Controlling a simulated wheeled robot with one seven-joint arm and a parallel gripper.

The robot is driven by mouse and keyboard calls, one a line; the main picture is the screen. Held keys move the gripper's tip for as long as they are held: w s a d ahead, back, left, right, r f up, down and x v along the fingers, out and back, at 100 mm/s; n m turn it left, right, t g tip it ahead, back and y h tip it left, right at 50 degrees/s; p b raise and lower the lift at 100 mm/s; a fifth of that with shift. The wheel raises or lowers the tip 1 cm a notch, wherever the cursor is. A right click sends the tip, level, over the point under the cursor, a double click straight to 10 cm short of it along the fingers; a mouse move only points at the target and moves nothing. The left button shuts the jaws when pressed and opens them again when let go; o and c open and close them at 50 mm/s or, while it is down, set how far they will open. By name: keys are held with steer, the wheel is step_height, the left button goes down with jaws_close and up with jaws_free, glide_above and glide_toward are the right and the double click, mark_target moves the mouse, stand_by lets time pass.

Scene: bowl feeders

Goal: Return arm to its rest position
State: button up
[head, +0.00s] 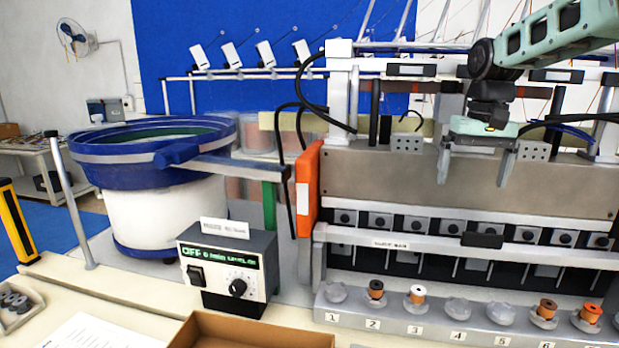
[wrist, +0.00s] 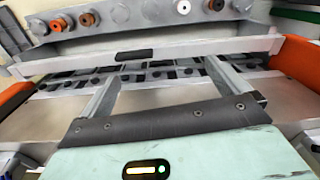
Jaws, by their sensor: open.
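My gripper (head: 475,168) hangs from my pale green arm at the upper right of the head view, in front of the grey machine panel. Its two fingers point down and are spread apart, with nothing between them. In the wrist view my gripper (wrist: 160,78) also shows open and empty, with the machine's slotted front beyond the fingers. The fingertips are above the row of numbered spool stations (head: 410,318).
A blue-rimmed bowl feeder (head: 150,200) stands at the left. A control box (head: 228,268) reading OFF sits before it. An orange guard (head: 307,190) edges the machine. Some stations hold spools, such as an orange one (head: 591,312). A cardboard box (head: 250,330) lies in front.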

steer(key=s+a+f+n+b, duration=0.1)
steer(key=s+a+f+n, duration=0.3)
steer(key=s+a, duration=0.45)
steer(key=s+a+f+n+b, duration=0.1)
steer(key=s+a+f, duration=0.55)
steer(key=a, duration=0.35)
steer(key=s+a+f+n+b, duration=0.1)
steer(key=s+f, duration=0.3)
steer(key=s, duration=0.5)
steer(key=s+a+f+n+b, duration=0.1)
steer(key=s+f+n, duration=0.2)
steer(key=s, duration=0.6)
steer(key=shift+s+a+f, duration=0.2)
steer(key=shift+f, duration=0.65)
